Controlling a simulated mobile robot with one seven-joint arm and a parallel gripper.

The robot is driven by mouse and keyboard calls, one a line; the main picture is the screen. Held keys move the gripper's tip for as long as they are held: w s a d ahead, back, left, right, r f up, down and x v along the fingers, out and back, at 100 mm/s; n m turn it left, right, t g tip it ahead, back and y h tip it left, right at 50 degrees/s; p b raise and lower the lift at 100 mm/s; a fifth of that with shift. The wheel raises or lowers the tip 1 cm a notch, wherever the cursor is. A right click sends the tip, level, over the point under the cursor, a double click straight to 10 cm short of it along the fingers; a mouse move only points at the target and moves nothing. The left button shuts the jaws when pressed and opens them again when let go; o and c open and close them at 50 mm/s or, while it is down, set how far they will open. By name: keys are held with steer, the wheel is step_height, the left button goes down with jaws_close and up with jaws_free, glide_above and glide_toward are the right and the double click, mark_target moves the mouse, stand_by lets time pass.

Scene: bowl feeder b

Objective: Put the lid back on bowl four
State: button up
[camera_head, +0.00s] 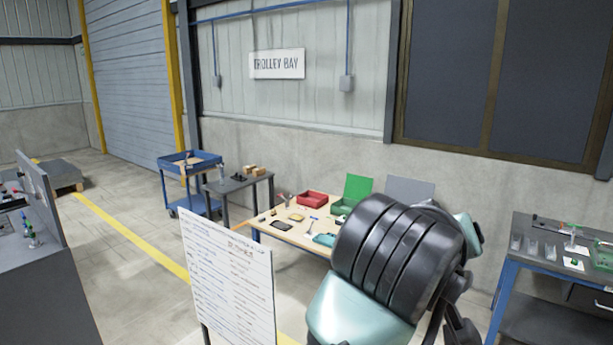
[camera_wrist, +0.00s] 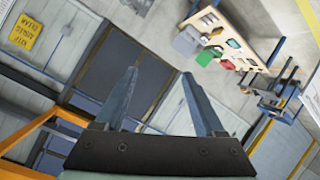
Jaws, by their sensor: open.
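My gripper (camera_wrist: 160,74) shows in the wrist view with its two fingers spread apart and nothing between them. It is up in the air, away from any table. In the head view my arm fills the lower right middle and hides part of the room behind it. I cannot make out bowl four, its lid or a bowl feeder in either view.
A wooden-topped table (camera_head: 287,232) holds a red bin (camera_head: 311,199), a green bin and small items. A white sign board (camera_head: 228,275) stands in front. A blue trolley (camera_head: 190,164) and grey table (camera_head: 239,183) are behind. A workbench (camera_head: 550,262) is at right.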

step_height(320, 180, up, 9)
steer(key=s+m+t+h, duration=0.1)
steer(key=s+t+h, duration=0.1)
steer(key=t, duration=0.2)
steer(key=s+a+r+n+t+y, duration=0.2)
steer(key=s+a+r+t+y, duration=0.7)
steer(key=a, duration=0.8)
steer(key=s+r+t, duration=0.3)
steer(key=r, duration=0.1)
steer(key=shift+s+r+t+y, duration=0.15)
steer(key=shift+s+t+y, duration=0.1)
steer(key=shift+t+y, duration=0.15)
steer(key=shift+a, duration=0.2)
step_height(320, 180, down, 14)
steer(key=b, duration=1.4)
steer(key=shift+d+f, duration=0.2)
steer(key=shift+d, duration=0.05)
